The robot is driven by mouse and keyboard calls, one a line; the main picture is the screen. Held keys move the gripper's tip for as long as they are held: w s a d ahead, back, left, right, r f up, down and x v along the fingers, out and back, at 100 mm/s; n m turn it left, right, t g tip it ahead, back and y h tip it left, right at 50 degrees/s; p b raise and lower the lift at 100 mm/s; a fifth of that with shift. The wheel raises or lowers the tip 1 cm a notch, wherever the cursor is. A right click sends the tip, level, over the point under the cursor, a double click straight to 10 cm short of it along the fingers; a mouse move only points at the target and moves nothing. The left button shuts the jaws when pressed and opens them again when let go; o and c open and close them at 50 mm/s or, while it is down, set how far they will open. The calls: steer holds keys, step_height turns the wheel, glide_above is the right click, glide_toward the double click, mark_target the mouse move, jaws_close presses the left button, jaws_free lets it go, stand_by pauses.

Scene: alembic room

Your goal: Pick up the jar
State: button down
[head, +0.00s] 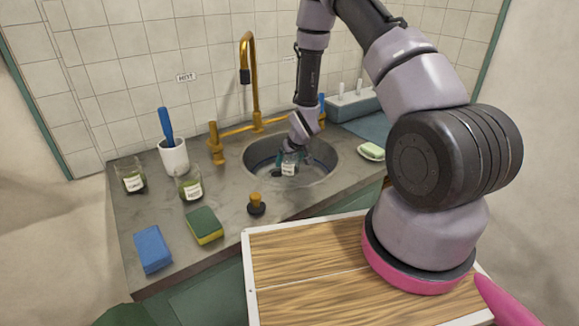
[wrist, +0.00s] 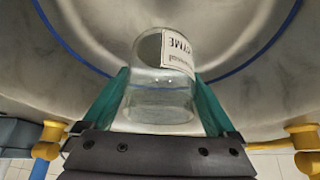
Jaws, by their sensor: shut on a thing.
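A small clear glass jar (head: 289,166) with a white label is at the sink in the head view. It fills the middle of the wrist view (wrist: 160,90), where part of the label lettering shows. My gripper (wrist: 162,105) has its two green fingers on either side of the jar and is shut on it. In the head view my gripper (head: 290,158) reaches down into the round metal sink (head: 318,172), and the jar is within the basin's outline. I cannot tell whether the jar touches the basin.
Two labelled jars, one at the far left (head: 133,180) and one nearer (head: 190,187), stand on the counter (head: 180,268). A white cup (head: 174,158), sponge (head: 205,226), blue cloth (head: 152,250) and black stopper (head: 256,207) are also there. The brass faucet (head: 254,80) rises behind the sink. A soap dish (head: 371,152) is right.

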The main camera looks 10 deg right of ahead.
steer(key=shift+r, duration=1.9)
steer(key=shift+w+r, duration=0.1)
steer(key=shift+r+g+h, duration=0.2)
steer(key=shift+g+h, duration=0.3)
steer(key=shift+g, duration=2)
steer(key=shift+r+t+y, duration=0.15)
steer(key=shift+t+y, duration=0.1)
steer(key=shift+t, duration=1)
steer(key=shift+r+t+y, duration=0.1)
steer(key=shift+t+y, duration=0.15)
steer(key=shift+t, duration=1)
steer(key=shift+r, duration=0.15)
